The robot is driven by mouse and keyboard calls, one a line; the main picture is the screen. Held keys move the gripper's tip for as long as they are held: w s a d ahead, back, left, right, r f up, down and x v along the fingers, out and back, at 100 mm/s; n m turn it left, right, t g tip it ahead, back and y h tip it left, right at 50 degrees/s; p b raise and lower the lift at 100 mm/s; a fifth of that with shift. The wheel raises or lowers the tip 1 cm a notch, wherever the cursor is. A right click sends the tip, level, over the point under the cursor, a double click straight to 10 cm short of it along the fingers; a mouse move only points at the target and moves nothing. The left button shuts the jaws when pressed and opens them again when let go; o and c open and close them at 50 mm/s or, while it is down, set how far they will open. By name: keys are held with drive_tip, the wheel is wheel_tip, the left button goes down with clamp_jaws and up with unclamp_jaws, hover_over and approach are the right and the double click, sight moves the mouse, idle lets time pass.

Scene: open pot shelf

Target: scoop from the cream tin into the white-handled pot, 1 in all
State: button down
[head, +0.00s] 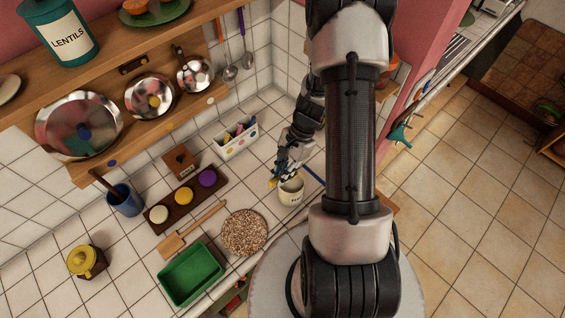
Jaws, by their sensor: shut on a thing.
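The cream tin (291,193) stands open on the tiled counter, with dark lettering on its side. My gripper (281,174) points down at the tin's rim, at its upper left. It is shut on a small tool, probably a scoop, that is mostly hidden. I cannot tell whether the tool's tip is inside the tin. Three shiny metal pots or lids stand on the shelf: one with a blue knob (84,132), one with an orange knob (154,101), and a smaller one (195,74) with a pale knob. I cannot make out clearly which is the white-handled pot.
A dark rack (173,220) holds white, yellow and purple round pieces. Utensils hang behind.

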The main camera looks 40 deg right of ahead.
drive_tip(key=shift+w+d+f+b, duration=0.1)
drive_tip(key=shift+d+f+b, duration=0.1)
drive_tip(key=shift+f+b, duration=0.45)
drive_tip(key=shift+s+d+f+b, duration=0.15)
drive_tip(key=shift+f+b, duration=0.15)
drive_tip(key=shift+f, duration=0.5)
drive_tip(key=shift+w+d+f+b, duration=0.2)
drive_tip(key=shift+f+b, duration=0.3)
drive_tip(key=shift+f, duration=0.25)
drive_tip(key=shift+f+b, duration=1.2)
drive_tip(key=shift+f, duration=0.35)
drive_tip(key=shift+r, duration=0.15)
drive_tip(key=shift+r+p, duration=2.95)
drive_tip(key=shift+r, duration=0.95)
drive_tip(key=shift+d+f, duration=0.1)
